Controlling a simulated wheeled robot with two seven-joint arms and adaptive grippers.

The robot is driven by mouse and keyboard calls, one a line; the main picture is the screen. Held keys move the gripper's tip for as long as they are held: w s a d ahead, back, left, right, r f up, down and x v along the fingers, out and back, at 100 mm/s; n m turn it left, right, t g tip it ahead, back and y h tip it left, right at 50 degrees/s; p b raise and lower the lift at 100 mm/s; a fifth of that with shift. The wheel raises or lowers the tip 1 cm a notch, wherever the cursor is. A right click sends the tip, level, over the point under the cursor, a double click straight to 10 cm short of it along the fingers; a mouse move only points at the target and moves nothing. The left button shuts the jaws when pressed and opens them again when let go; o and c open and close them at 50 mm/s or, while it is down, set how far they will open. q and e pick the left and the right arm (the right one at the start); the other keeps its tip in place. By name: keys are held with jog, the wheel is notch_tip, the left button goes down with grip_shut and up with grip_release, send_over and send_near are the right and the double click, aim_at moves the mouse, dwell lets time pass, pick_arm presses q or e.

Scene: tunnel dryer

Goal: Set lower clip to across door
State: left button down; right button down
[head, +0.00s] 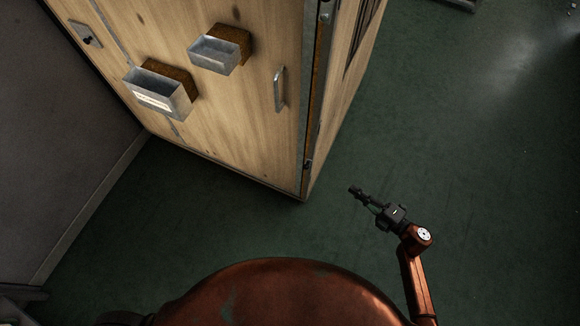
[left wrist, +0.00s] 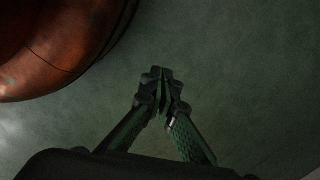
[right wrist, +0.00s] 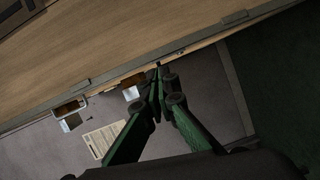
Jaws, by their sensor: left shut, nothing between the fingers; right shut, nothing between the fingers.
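A wooden door front (head: 220,110) with a metal pull handle (head: 280,90) faces me in the head view. A small dark fitting (head: 308,164), which may be the lower clip, sits low on its right-hand edge; its setting is too small to tell. My right gripper (head: 356,191) is shut and empty, to the right of and apart from the cabinet's lower corner. In the right wrist view, its closed fingertips (right wrist: 159,72) overlap the wooden panel's metal-trimmed edge; contact cannot be told. My left gripper (left wrist: 162,74) is shut and empty over bare floor, away from the door.
Two open metal boxes on brown blocks, one upper (head: 214,54) and one lower (head: 158,92), stick out from the door front. A grey wall (head: 60,150) stands at the left. The green floor (head: 450,130) right of the cabinet is clear.

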aim_at(306, 168)
pick_arm(q)
jog(key=shift+w+r+b, duration=0.35)
pick_arm(e)
jog(key=a+r+n+g, duration=0.1)
jog(key=s+a+r+n+g+y, duration=0.1)
jog(key=n, duration=0.1)
jog(key=shift+s+a+n, duration=0.15)
jog(key=shift+a+n, duration=0.15)
jog(key=shift+a, duration=0.05)
jog(key=shift+f, duration=0.1)
